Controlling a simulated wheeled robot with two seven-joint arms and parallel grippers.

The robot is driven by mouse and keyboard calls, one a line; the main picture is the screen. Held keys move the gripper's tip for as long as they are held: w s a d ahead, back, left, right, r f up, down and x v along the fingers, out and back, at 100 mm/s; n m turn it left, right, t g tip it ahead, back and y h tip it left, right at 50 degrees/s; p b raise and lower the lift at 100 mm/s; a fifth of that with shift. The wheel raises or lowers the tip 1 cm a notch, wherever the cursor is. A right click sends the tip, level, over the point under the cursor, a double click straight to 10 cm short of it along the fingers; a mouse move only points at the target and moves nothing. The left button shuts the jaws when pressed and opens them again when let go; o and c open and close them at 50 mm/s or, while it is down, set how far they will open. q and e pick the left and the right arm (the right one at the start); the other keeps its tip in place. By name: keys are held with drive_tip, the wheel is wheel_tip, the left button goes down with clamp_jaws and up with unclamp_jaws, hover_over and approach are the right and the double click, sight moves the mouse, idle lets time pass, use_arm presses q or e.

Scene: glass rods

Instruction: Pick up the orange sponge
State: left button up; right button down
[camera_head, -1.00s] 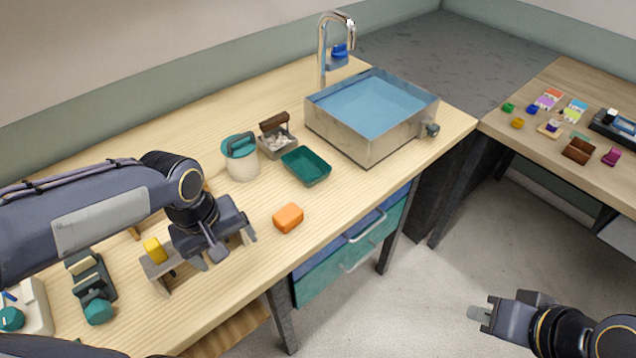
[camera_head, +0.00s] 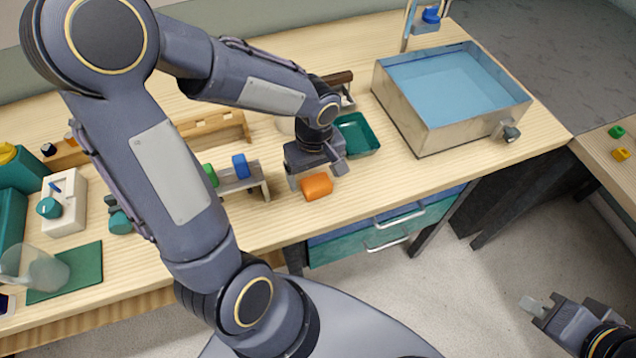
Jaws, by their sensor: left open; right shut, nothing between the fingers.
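The orange sponge (camera_head: 317,187) lies on the light wooden bench near its front edge. My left gripper (camera_head: 318,181) is open, pointing down right over the sponge. Its fingers appear at the sponge's left and upper right; whether they touch it cannot be told. The sponge's far side is partly hidden by the gripper. My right gripper (camera_head: 534,304) is shut and empty over the floor at the lower right, far from the bench.
A green tray (camera_head: 358,136) sits just behind the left gripper. A metal sink basin (camera_head: 450,122) with water stands to the right. The bench right of the sponge is clear.

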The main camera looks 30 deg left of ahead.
sight(316, 182)
use_arm(q)
wheel_tip(316, 182, down, 4)
drive_tip(key=shift+d, duration=0.15)
drive_tip(key=c, duration=1.1)
drive_tip(key=shift+o, duration=0.2)
drive_tip(key=shift+r, duration=0.1)
drive_tip(key=shift+r, duration=0.55)
wheel_tip(316, 182, up, 2)
drive_tip(key=shift+r, duration=0.25)
drive_tip(key=s+r, duration=0.9)
drive_tip(key=s, duration=0.5)
drive_tip(key=shift+r, duration=0.15)
